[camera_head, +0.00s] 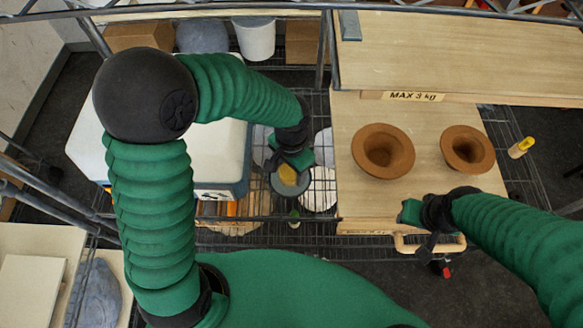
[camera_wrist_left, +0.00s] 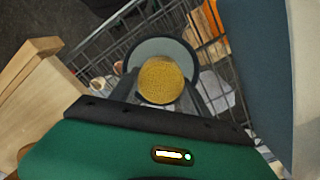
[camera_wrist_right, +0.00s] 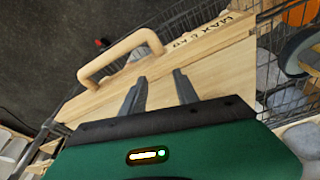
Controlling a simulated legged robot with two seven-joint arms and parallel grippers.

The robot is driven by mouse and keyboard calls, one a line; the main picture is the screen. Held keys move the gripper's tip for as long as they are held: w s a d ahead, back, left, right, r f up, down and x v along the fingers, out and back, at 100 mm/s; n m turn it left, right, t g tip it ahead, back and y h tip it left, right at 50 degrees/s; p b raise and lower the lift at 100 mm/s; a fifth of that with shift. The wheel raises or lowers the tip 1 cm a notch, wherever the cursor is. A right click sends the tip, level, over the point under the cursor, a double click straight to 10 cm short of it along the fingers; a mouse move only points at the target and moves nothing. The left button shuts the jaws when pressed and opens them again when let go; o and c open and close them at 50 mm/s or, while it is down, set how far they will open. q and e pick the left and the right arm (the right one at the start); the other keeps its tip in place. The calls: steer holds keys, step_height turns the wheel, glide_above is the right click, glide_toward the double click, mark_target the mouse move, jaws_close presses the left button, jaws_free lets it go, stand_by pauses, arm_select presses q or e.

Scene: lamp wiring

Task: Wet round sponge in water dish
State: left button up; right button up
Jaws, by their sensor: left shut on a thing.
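The round yellow sponge (camera_head: 287,175) is between the fingers of my left gripper (camera_head: 288,168), which is shut on it. The sponge also shows in the left wrist view (camera_wrist_left: 160,80). The grey round water dish (camera_head: 290,190) lies directly below the sponge, on the wire rack. In the left wrist view the dish (camera_wrist_left: 152,48) shows as a ring behind the sponge. I cannot tell whether the sponge touches the water. My right gripper (camera_wrist_right: 159,80) is open and empty, near the wooden board's front edge and handle.
The wooden board (camera_head: 350,215) carries two terracotta pots, a left one (camera_head: 383,151) and a right one (camera_head: 467,150). A white box-like container (camera_head: 225,150) stands left of the dish. A wooden handle (camera_wrist_right: 122,52) sticks out from the board's front. White discs (camera_head: 319,190) lie beside the dish.

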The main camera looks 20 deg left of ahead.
arm_select(q)
steer(key=shift+f+b, duration=0.3)
steer(key=shift+f, duration=0.15)
arm_select(e)
steer(key=shift+f, duration=0.35)
steer(key=shift+r, duration=0.25)
stand_by(1.2)
